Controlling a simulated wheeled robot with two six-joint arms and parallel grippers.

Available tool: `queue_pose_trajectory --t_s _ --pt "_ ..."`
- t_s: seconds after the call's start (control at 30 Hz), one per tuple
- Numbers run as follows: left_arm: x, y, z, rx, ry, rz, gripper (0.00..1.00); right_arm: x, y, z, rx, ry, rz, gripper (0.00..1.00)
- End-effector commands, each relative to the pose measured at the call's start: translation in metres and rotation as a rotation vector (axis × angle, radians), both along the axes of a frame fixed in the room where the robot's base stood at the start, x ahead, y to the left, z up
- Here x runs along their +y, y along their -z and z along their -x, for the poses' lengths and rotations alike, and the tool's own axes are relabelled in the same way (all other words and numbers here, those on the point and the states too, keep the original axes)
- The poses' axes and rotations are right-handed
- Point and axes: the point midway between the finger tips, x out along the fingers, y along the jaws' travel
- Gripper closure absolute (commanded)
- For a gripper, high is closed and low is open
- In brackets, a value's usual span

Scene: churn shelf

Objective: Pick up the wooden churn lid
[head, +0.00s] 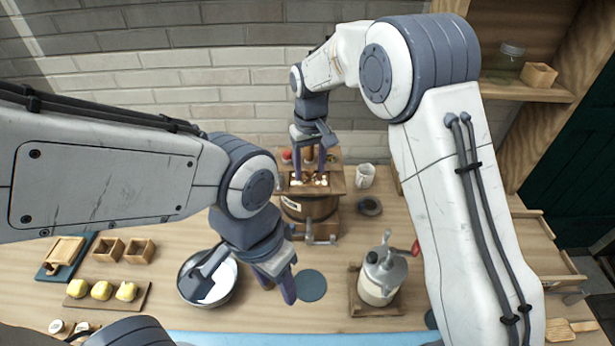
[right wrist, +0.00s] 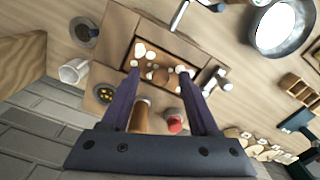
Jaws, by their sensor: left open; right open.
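The wooden churn (head: 310,207) is a brown barrel with a pale label, at the back middle of the table. On top is a square wooden frame (head: 335,188), also in the right wrist view (right wrist: 118,50); its opening holds pale lumps and a brown piece (right wrist: 160,76). I cannot tell which of these wooden parts is the lid. My right gripper (head: 310,179) points down over the opening with open fingers, one near each side of it (right wrist: 159,77). I see nothing held. My left gripper (head: 279,288) is open and empty, low in front of the churn, beside the pan.
A brown cylinder (right wrist: 141,117) and red-topped item (right wrist: 174,122) stand behind.

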Motion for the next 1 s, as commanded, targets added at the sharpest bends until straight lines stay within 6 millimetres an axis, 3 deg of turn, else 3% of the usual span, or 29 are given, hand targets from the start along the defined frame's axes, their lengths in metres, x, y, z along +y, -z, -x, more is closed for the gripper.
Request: queue_pose_trajectory --t_s 0.13,0.23,0.3,0.73,1.0 --pt "0.000 0.001 0.000 0.000 0.000 0.000 0.50 0.001 0.000 0.000 0.000 -0.001 0.000 0.43" --pt "0.000 0.001 0.000 0.000 0.000 0.000 0.50 0.001 0.000 0.000 0.000 -0.001 0.000 0.81" --pt "0.000 0.001 0.000 0.000 0.000 0.000 0.50 0.001 0.000 0.000 0.000 -0.001 0.000 1.00" --pt "0.000 0.004 0.000 0.000 0.000 0.000 0.50 0.001 -0.005 -0.001 -0.003 -0.001 -0.001 1.00" --pt "0.000 0.021 0.000 0.000 0.000 0.000 0.50 -0.001 -0.042 0.000 -0.006 0.000 -0.003 1.00"
